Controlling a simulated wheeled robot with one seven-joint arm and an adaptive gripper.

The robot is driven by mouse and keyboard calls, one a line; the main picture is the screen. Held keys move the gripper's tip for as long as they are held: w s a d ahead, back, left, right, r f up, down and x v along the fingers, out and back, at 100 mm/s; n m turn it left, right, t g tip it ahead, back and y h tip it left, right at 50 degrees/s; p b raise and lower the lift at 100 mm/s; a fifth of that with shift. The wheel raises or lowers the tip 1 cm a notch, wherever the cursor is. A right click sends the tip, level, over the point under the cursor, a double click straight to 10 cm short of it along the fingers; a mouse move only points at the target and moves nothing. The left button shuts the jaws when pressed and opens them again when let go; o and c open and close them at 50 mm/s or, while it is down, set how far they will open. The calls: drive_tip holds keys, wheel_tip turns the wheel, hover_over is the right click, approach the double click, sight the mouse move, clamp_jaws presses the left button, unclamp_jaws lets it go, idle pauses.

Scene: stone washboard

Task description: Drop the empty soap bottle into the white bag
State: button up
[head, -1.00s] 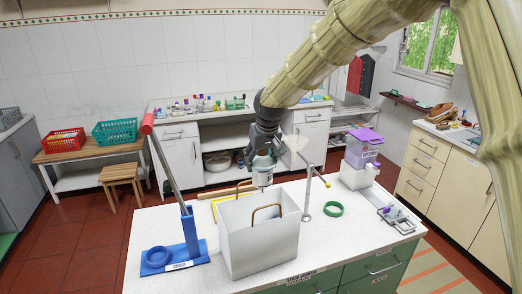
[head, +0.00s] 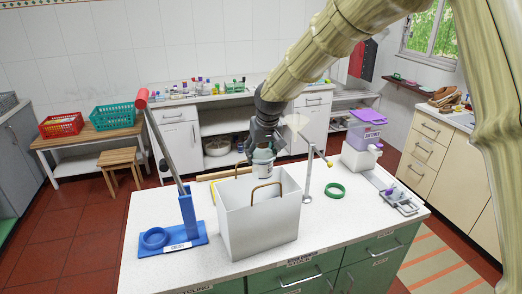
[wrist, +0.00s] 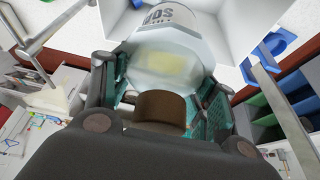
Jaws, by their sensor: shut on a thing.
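The soap bottle (head: 263,161) is pale and translucent, with a label. My gripper (head: 262,142) is shut on it and holds it upright at the opening of the white bag (head: 257,233). The bag stands open on the counter with two brown handles. The bottle's lower end is near the bag's back edge and behind the front handle; I cannot tell how far it is inside. In the wrist view the bottle (wrist: 165,62) sits between the teal finger pads of my gripper (wrist: 165,85), with white bag walls (wrist: 222,22) beyond it.
A blue stand with a red-topped lever (head: 187,222) is left of the bag. A metal post with a funnel (head: 308,165), a green ring (head: 335,190) and a purple-lidded dispenser (head: 365,140) are to its right.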

drive_tip(key=shift+s+r, duration=0.4)
drive_tip(key=shift+s, duration=0.1)
drive_tip(key=o, duration=0.6)
drive_tip(key=shift+w+f, duration=0.1)
drive_tip(key=o, duration=0.4)
drive_tip(key=shift+w+f, duration=0.3)
drive_tip(key=shift+w, duration=0.1)
drive_tip(key=shift+s+r, duration=0.3)
drive_tip(key=shift+s, duration=0.05)
drive_tip(key=shift+r, duration=0.3)
drive_tip(key=v, duration=1.1)
drive_tip(key=shift+s, duration=0.2)
